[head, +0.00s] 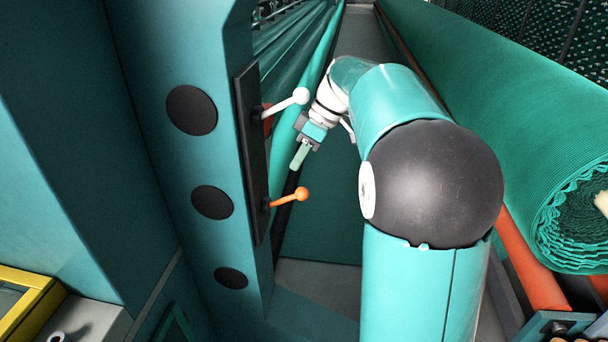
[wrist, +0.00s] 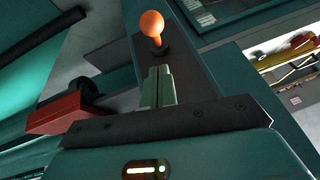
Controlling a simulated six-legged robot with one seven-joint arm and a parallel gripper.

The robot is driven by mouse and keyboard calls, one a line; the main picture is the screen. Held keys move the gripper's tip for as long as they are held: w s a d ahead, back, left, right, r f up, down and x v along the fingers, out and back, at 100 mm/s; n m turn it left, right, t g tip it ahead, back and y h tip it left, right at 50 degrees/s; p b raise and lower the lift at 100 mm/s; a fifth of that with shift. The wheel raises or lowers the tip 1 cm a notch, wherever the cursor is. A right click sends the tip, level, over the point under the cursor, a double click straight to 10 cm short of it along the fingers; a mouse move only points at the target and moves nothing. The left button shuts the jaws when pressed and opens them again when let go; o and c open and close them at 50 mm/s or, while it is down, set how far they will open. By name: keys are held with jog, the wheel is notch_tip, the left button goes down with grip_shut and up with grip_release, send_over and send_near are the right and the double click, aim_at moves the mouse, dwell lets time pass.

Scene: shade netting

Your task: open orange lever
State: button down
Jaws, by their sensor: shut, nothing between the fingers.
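The orange lever (head: 289,198) sticks out from the lower part of a dark vertical plate (head: 250,150) on the teal machine column and ends in a round knob. In the wrist view, its orange knob (wrist: 152,26) is just beyond my fingertips, near the top. My gripper (head: 298,160) is shut and empty, pointing downward a little above the orange lever, and apart from it. In the wrist view, the shut fingers of my gripper (wrist: 158,84) point toward the knob.
A white lever (head: 285,104) sits higher on the same plate, close to my wrist. A large teal netting roll (head: 500,120) lies on the right. Round black discs (head: 192,110) are on the column's face. A yellow frame (head: 30,300) is at lower left.

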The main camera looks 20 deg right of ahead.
jog(key=shift+s+d+f, duration=0.1)
jog(key=shift+s+f, duration=0.15)
jog(key=shift+f, duration=0.4)
jog(key=shift+s+d+f, duration=0.1)
jog(key=shift+s+f, duration=0.1)
jog(key=shift+f, duration=0.45)
jog(key=shift+s+d+f, duration=0.1)
jog(key=shift+s+f, duration=0.15)
jog(key=shift+f, duration=0.4)
jog(key=shift+a, duration=0.1)
jog(key=s+d+f+n+t+y, duration=0.1)
jog(key=s+d+f+t+y, duration=0.1)
jog(key=f+t+y, duration=0.3)
jog(key=shift+d+f+t+y, duration=0.3)
jog(key=shift+d+f+y, duration=0.35)
jog(key=shift+f+y, duration=2.5)
jog(key=shift+f+h, duration=0.95)
